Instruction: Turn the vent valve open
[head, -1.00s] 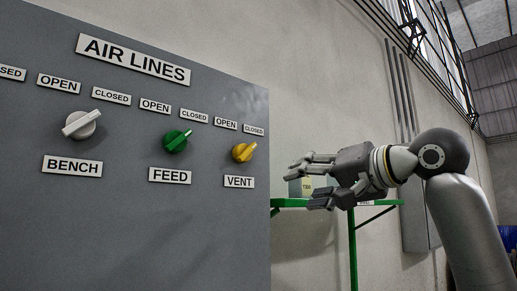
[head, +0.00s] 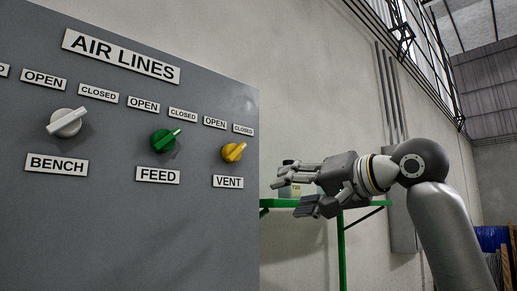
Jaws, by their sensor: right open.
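The vent valve is a yellow knob (head: 233,152) at the right of the grey panel, above the VENT label (head: 228,181). Its handle slants up and to the right, toward the CLOSED label (head: 243,129). The OPEN label (head: 214,122) sits at its upper left. My right gripper (head: 288,193) is open and empty, its fingers pointing left. In the picture it is to the right of the panel edge and lower than the yellow knob, apart from it. My left gripper is out of view.
The grey panel (head: 120,225) also carries a green FEED knob (head: 165,140) and a white BENCH knob (head: 67,123). Blue material (head: 490,238) lies at the far right.

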